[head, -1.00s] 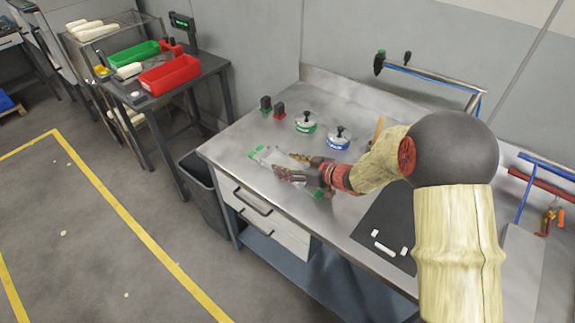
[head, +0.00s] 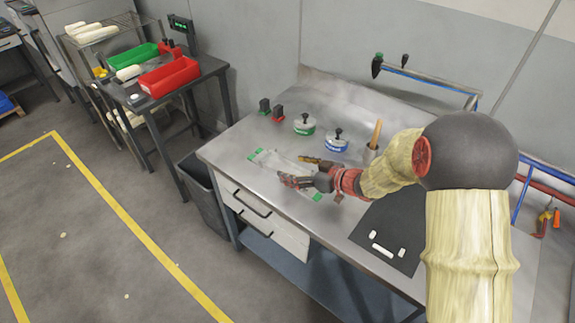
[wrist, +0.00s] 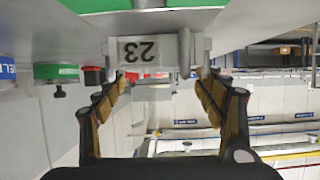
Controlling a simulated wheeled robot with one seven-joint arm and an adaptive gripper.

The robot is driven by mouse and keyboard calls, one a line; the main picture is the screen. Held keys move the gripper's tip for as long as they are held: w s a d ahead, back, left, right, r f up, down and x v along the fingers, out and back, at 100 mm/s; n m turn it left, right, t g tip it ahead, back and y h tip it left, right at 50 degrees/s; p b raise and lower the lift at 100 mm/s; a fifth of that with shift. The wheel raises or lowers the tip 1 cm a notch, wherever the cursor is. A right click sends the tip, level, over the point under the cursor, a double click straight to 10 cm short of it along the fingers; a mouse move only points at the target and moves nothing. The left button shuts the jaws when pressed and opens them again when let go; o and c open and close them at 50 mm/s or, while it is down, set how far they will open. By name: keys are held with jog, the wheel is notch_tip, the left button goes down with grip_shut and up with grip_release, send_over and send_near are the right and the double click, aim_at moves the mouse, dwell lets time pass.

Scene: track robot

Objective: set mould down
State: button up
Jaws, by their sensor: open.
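The mould (head: 280,161) is a pale grey piece lying on the steel bench between green corner marks (head: 317,197). In the wrist view the mould (wrist: 143,52) bears an upside-down "23" and sits just beyond the fingertips. My gripper (head: 298,171) is low over the bench at the mould's right end. Its fingers are spread and empty, as the wrist view of the gripper (wrist: 163,85) shows. In the head view the fingers hide part of the mould.
A cup with a wooden handle (head: 372,150) stands behind my arm. A dark mat (head: 385,235) with white pieces lies in front right.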

jog(key=p+v, duration=0.2)
jog(key=v, duration=0.6)
jog(key=shift+s+d, duration=0.1)
jog(key=shift+s, duration=0.1)
jog(key=w+d+r+m+t+h, duration=0.2)
jog(key=w+d+r+t+h, duration=0.15)
jog(key=d+r+h, duration=0.45)
jog(key=s+d+r+m+h, duration=0.45)
jog(key=s+d+r, duration=0.3)
jog(key=r, duration=0.25)
jog(key=s+a+m+g+y, duration=0.1)
jog(key=s+a+m+g, duration=0.1)
jog(key=s, duration=1.1)
jog(key=s+a+m+g+y, duration=0.1)
jog(key=s+g, duration=0.3)
jog(key=s, duration=0.9)
jog(key=shift+s+a+r+m, duration=0.2)
jog(key=shift+s+a+m, duration=0.15)
jog(key=shift+a, duration=0.35)
